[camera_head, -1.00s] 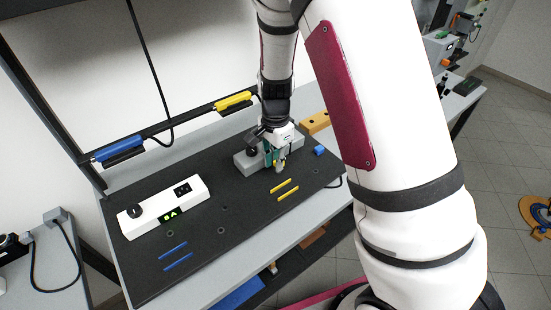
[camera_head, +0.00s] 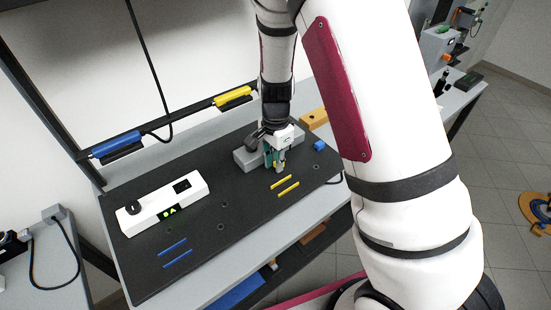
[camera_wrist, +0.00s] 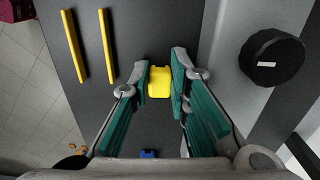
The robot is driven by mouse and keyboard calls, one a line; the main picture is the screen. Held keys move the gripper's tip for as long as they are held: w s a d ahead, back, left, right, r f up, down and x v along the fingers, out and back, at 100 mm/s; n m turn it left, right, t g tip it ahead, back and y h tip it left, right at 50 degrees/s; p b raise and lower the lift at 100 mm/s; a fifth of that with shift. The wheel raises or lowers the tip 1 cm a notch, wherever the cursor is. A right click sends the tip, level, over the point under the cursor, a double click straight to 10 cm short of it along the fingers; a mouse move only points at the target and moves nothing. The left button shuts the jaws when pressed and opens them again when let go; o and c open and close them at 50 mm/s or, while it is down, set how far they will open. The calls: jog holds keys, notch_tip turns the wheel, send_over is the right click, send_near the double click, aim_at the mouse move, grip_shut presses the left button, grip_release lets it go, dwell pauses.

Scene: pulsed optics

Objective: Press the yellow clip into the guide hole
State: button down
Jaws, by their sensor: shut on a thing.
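The yellow clip (camera_wrist: 159,82) is a small block between the fingertips of my gripper (camera_wrist: 160,72) in the wrist view. The teal-padded fingers are shut on it, one on each side. In the head view my gripper (camera_head: 275,163) points down at the front side of a grey block (camera_head: 243,161) on the black board (camera_head: 215,245). The clip is hard to make out there. I cannot pick out the guide hole; the clip and fingers may hide it. Whether the clip touches the board is unclear.
Two yellow strips (camera_head: 285,185) lie just in front of my gripper. A black knob (camera_wrist: 272,61) stands on the grey block. A small blue block (camera_head: 319,145) lies to the right. A white box (camera_head: 163,204) and two blue strips (camera_head: 175,253) are to the left.

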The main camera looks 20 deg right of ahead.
jog(key=c, duration=1.4)
grip_release()
jog(key=shift+c, duration=0.2)
jog(key=shift+w, duration=0.1)
jog(key=shift+w+r, duration=0.1)
jog(key=shift+r, duration=0.15)
notch_tip(320, 180, up, 15)
jog(key=p, duration=0.1)
jog(key=shift+s+r+p, duration=0.15)
jog(key=shift+s+p, duration=0.15)
